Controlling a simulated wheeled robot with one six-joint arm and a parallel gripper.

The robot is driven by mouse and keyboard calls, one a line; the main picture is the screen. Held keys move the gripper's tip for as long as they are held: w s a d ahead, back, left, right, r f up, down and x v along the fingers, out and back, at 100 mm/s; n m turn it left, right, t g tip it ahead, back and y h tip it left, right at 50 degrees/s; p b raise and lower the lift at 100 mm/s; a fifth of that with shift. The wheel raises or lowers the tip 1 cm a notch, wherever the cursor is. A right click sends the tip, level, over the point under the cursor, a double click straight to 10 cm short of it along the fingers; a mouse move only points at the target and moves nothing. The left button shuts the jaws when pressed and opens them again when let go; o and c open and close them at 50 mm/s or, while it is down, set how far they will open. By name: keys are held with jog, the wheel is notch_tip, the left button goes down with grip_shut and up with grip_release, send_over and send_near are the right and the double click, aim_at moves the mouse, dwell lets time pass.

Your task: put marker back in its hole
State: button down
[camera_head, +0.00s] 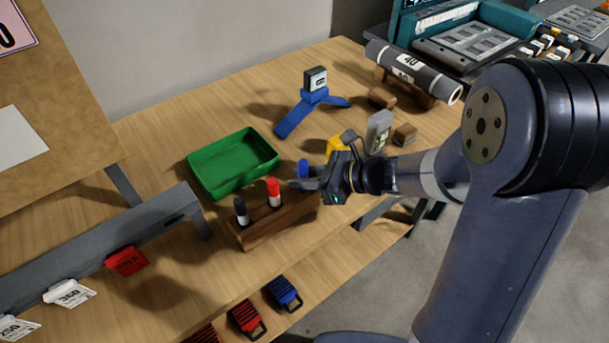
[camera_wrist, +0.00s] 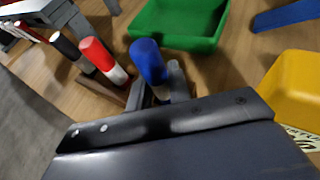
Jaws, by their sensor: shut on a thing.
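The blue marker (camera_head: 303,167) is held upright, or nearly so, in my gripper (camera_head: 307,183), which is shut on it at the right end of the wooden rack (camera_head: 262,233). In the wrist view its blue cap (camera_wrist: 148,60) rises between the two fingers (camera_wrist: 160,90). The marker's lower part is hidden, so I cannot tell whether it is in a hole. A black marker (camera_head: 241,210) and a red marker (camera_head: 273,191) stand in the rack. Both also show left of the blue one in the wrist view, black (camera_wrist: 68,46) and red (camera_wrist: 100,58).
A green tray (camera_head: 232,163) lies behind the rack. A yellow bin (camera_head: 338,146) and a grey device (camera_head: 379,131) are close to my gripper. A blue stand (camera_head: 312,98) and a grey roll (camera_head: 411,72) are farther back. A grey rail (camera_head: 95,255) stands left.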

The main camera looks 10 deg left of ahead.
jog(key=shift+f, duration=0.2)
jog(key=c, duration=1.2)
grip_release()
jog(key=shift+c, duration=0.2)
jog(key=v, duration=1.1)
jog(key=shift+a, duration=0.1)
jog(key=x, duration=1)
jog(key=shift+a+f, duration=0.2)
jog(key=shift+a, duration=0.15)
jog(key=shift+w+r, duration=0.1)
jog(key=shift+r, duration=0.2)
jog(key=shift+r+p, duration=0.15)
jog(key=shift+p, duration=0.2)
